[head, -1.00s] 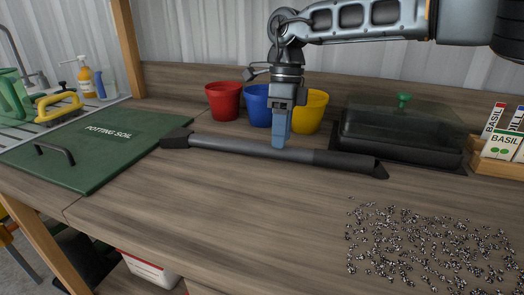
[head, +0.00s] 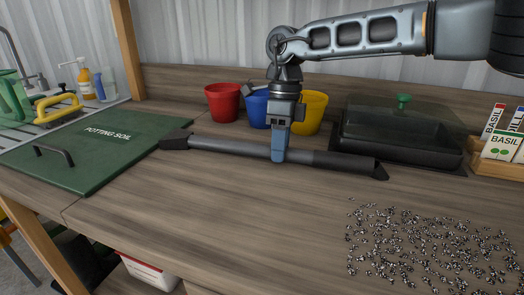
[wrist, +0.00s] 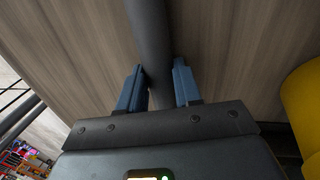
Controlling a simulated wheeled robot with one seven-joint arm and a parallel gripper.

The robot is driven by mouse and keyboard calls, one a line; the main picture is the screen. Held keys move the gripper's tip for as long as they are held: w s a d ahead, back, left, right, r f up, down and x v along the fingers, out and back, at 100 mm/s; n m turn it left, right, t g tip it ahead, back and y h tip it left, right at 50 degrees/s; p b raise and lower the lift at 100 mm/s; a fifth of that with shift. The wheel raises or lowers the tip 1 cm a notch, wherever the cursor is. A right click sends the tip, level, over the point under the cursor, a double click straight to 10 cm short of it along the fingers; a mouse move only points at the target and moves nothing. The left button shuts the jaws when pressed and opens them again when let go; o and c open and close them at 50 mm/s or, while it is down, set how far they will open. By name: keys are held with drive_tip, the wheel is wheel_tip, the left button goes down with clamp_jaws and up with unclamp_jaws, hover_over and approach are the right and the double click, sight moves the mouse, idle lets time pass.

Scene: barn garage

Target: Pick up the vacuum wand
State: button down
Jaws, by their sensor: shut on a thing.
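The vacuum wand (head: 235,148) is a long grey tube with a dark nozzle at its left end and a thick black part at its right end. It lies across the wooden bench in the head view. My gripper (head: 279,157) points down over the middle of the wand, its blue fingers shut on the tube. In the wrist view, the wand (wrist: 151,40) runs between the two blue fingers of my gripper (wrist: 160,88). I cannot tell any gap between the wand and the bench.
Red (head: 222,103), blue (head: 257,108) and yellow (head: 309,113) pots stand behind the wand. A covered black tray (head: 400,150) and a seed packet box (head: 496,168) are at right. A green potting soil lid (head: 95,150) is at left. Small bits (head: 430,245) are scattered at front right.

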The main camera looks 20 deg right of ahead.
drive_tip(key=shift+r, duration=0.15)
drive_tip(key=shift+r, duration=0.55)
wheel_tip(320, 180, up, 3)
drive_tip(key=shift+r, duration=0.1)
drive_tip(key=s+a+r, duration=0.1)
drive_tip(key=s+r, duration=0.2)
drive_tip(key=s, duration=0.2)
drive_tip(key=s+r+p, duration=0.1)
drive_tip(key=s+r, duration=0.2)
drive_tip(key=s, duration=0.3)
drive_tip(key=shift+s+a+r, duration=0.25)
drive_tip(key=shift+a, duration=0.15)
drive_tip(key=c, duration=1.4)
unclamp_jaws()
clamp_jaws()
